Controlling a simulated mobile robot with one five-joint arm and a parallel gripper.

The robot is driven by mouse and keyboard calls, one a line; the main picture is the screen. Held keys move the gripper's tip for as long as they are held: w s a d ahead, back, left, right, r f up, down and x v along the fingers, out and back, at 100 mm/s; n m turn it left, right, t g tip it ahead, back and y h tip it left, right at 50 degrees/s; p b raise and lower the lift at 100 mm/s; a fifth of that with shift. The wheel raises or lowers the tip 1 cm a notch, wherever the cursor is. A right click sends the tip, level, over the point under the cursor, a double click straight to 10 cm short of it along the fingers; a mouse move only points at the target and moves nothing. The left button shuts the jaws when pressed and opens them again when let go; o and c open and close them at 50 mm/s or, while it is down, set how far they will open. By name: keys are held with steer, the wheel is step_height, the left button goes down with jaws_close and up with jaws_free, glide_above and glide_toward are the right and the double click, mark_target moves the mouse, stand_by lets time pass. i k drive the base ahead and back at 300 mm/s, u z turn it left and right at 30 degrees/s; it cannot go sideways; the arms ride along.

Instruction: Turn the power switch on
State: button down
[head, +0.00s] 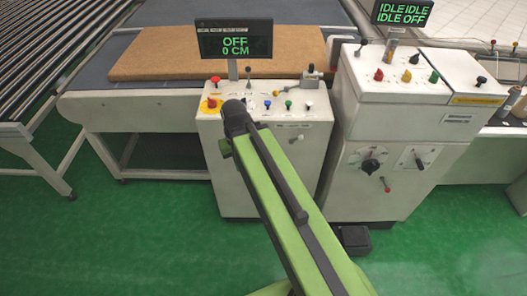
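The left control box (265,150) is white, with a dark display (234,38) reading OFF and 0 CM in green. A red knob on a yellow plate (212,104) and several small coloured knobs sit on its top; a small pale lever (297,139) is on its front. The right control cabinet (370,200) has a black rotary dial (371,165) and a small lever switch (418,158) on its front. I cannot tell which control is the power switch. My green arm reaches up to the left box, covering part of its front.
A brown mattress (170,55) lies on the grey bed behind the left box. A roller conveyor (40,50) stands at the left. The right display (401,13) reads IDLE IDLE, IDLE OFF. A black pedal (352,240) is on the floor. Green floor (130,240) is open in front.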

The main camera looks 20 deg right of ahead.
mark_target(212, 104)
steer(key=k, duration=0.65)
steer(key=u, duration=0.4)
steer(key=i, duration=1.15)
steer(key=u, duration=0.75)
